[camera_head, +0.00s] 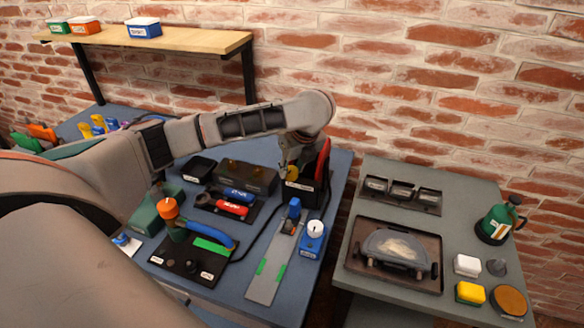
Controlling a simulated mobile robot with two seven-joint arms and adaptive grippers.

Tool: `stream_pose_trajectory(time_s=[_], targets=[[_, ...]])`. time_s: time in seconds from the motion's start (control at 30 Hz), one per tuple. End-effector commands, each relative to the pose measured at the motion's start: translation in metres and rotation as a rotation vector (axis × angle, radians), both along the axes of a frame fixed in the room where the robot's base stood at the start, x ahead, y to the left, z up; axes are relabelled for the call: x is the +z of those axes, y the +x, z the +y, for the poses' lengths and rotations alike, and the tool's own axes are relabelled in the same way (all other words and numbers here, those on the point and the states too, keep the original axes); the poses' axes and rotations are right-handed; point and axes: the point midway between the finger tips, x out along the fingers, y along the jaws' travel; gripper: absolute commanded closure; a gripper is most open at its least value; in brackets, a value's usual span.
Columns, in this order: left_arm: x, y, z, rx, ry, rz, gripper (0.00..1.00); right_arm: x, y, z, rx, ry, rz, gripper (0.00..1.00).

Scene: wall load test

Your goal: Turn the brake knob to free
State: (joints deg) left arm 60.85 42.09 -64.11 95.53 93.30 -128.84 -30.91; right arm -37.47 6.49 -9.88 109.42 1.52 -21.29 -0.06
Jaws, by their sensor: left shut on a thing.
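My left arm reaches over the blue bench from the left and bends down at its far end. My left gripper (290,163) points down at the dark box with a red side (319,178) at the back right of the bench. It is shut on a small yellow knob (292,173) at that box, seemingly the brake knob. The fingers are small and partly hidden here, and I cannot read the knob's setting. My right gripper is not in view.
A blue box with a white dial (313,232) and a grey strip with green marks (272,263) lie in front. An orange-topped valve (168,209) stands left. A second grey table (361,290) is right, beyond a gap. A wooden shelf (190,43) hangs behind.

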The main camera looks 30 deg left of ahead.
Motion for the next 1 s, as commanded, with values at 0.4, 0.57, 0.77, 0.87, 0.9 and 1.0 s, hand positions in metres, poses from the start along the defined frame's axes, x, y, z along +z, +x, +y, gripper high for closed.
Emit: stream_pose_trajectory(time_s=[0.4,0.57,0.77,0.87,0.9,1.0], targets=[[0.000,0.000,0.000,0.001,-0.001,0.000,0.55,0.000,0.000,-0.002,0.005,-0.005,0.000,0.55],[0.000,0.000,0.000,0.001,-0.001,0.000,0.55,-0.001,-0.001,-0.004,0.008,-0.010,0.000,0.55],[0.005,0.000,-0.001,0.000,0.000,-0.002,0.55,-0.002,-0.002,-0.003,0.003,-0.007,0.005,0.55],[0.016,-0.002,-0.006,-0.002,-0.001,-0.004,0.55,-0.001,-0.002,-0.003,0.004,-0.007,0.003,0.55],[0.023,-0.003,-0.008,-0.003,0.000,-0.005,0.55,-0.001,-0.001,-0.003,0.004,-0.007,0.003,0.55],[0.042,-0.006,-0.014,-0.002,0.001,-0.007,0.55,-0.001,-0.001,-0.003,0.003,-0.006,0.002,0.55]])
